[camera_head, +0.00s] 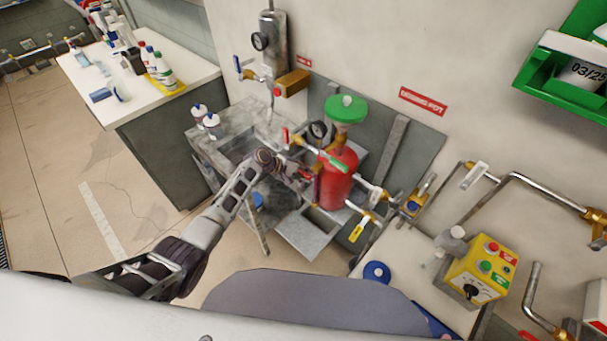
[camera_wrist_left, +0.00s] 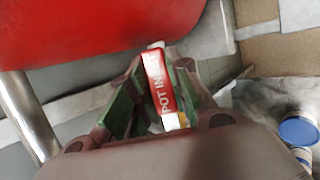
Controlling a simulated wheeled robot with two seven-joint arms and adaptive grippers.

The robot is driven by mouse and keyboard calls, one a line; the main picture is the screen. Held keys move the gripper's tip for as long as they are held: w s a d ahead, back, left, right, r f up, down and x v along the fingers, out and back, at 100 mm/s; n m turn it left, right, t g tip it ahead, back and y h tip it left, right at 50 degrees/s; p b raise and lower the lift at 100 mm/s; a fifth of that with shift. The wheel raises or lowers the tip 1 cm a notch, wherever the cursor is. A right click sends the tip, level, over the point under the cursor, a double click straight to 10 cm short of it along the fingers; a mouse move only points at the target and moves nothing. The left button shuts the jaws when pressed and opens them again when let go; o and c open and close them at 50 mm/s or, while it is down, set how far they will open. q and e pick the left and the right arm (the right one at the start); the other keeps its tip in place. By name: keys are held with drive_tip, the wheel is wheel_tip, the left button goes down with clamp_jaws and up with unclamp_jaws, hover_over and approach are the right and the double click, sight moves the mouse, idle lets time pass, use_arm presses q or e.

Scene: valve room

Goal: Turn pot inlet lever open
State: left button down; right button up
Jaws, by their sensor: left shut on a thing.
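The red pot (camera_head: 336,182) stands upright on a grey stand, with a green funnel (camera_head: 345,108) on top. My left gripper (camera_head: 306,176) is at the left side of the pot. In the left wrist view, the pot inlet lever (camera_wrist_left: 160,84), with a red label reading "POT IN...", lies between my green-padded fingers. My left gripper is shut on this lever. The red body of the pot (camera_wrist_left: 100,25) fills the upper left of that view. In the head view the gripper mostly hides the lever. My right gripper is not in view.
A yellow-tagged valve (camera_head: 357,230) is at the pot's lower right. A yellow control box (camera_head: 481,269) stands on the right bench. A white table (camera_head: 190,70) with bottles is at the upper left.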

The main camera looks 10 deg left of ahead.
use_arm(q)
drive_tip(key=c, duration=1.3)
unclamp_jaws()
drive_tip(key=v, duration=1.2)
drive_tip(key=shift+w+a, duration=0.1)
drive_tip(key=s+a+f+m+y, duration=0.1)
drive_tip(key=s+a+f+y, duration=0.15)
drive_tip(key=s+f, duration=0.6)
drive_tip(key=s+a+f+m+g+y, duration=0.1)
drive_tip(key=s+a+f, duration=0.2)
drive_tip(key=f, duration=1)
drive_tip(key=s+a+f+m+y, duration=0.1)
drive_tip(key=s+a+f+y, duration=0.15)
drive_tip(key=s+f, duration=0.6)
drive_tip(key=s+a+f+m+g, duration=0.1)
drive_tip(key=s+f+m, duration=0.2)
drive_tip(key=s, duration=0.9)
drive_tip(key=s+a+f+m+y, duration=0.1)
drive_tip(key=s+f+m, duration=0.2)
drive_tip(key=s+f, duration=0.7)
drive_tip(key=s+a+f+m+g+y, duration=0.1)
drive_tip(key=s+f, duration=0.5)
drive_tip(key=s, duration=0.8)
drive_tip(key=shift+f+m+g, duration=0.3)
drive_tip(key=shift+f+m, duration=0.1)
drive_tip(key=shift+m, duration=0.5)
